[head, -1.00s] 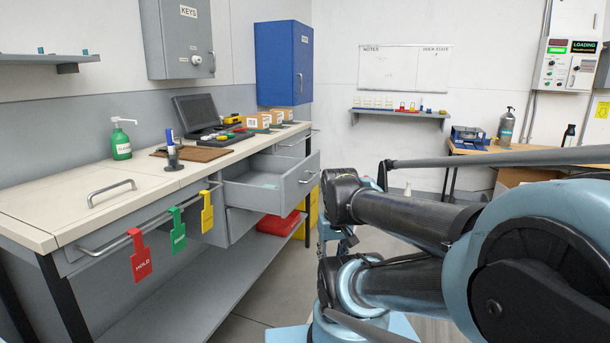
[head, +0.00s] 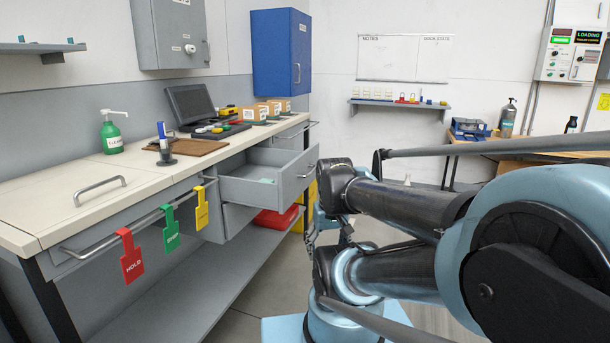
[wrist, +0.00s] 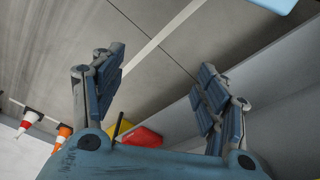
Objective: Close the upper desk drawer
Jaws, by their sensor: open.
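The upper desk drawer (head: 268,185) is a grey drawer under the right part of the desk in the head view. My gripper (head: 328,232) is low and to the right of the drawer front, partly hidden by my arm. In the wrist view my gripper (wrist: 160,85) has its two fingers wide apart with nothing between them. I cannot see the drawer for sure in the wrist view.
Red, green and yellow tags hang from the desk's front rail (head: 140,220). A red bin (head: 276,218) sits on the lower shelf below the drawer. A monitor (head: 190,103) and boxes stand on the desk top. Cones (wrist: 28,120) show in the wrist view. Floor is clear before the desk.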

